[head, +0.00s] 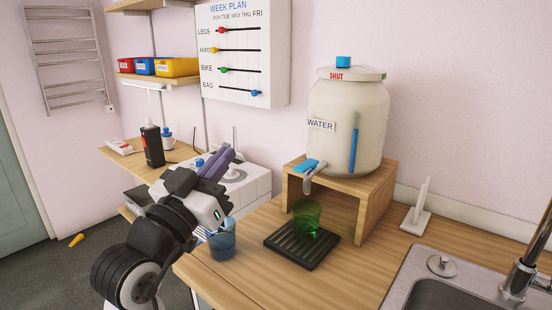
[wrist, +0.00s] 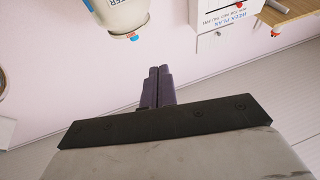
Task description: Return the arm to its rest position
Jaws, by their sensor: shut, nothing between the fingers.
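My gripper (head: 226,155) is raised at the left end of the wooden counter, its purple fingers pointing up and to the right. In the wrist view its two fingers (wrist: 159,72) lie together with nothing between them. It is apart from the counter and touches no object that I can see. My arm is folded at the lower left of the head view and hides part of the counter edge and the things behind it.
The water jar (head: 347,125) stands on a wooden stand (head: 375,196). A green glass (head: 306,216) sits on the black drip tray (head: 283,250). A blue cup (head: 222,243) stands close by my arm. A sink (head: 440,295) is at right. Shelves and the week plan board (head: 243,75) are behind.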

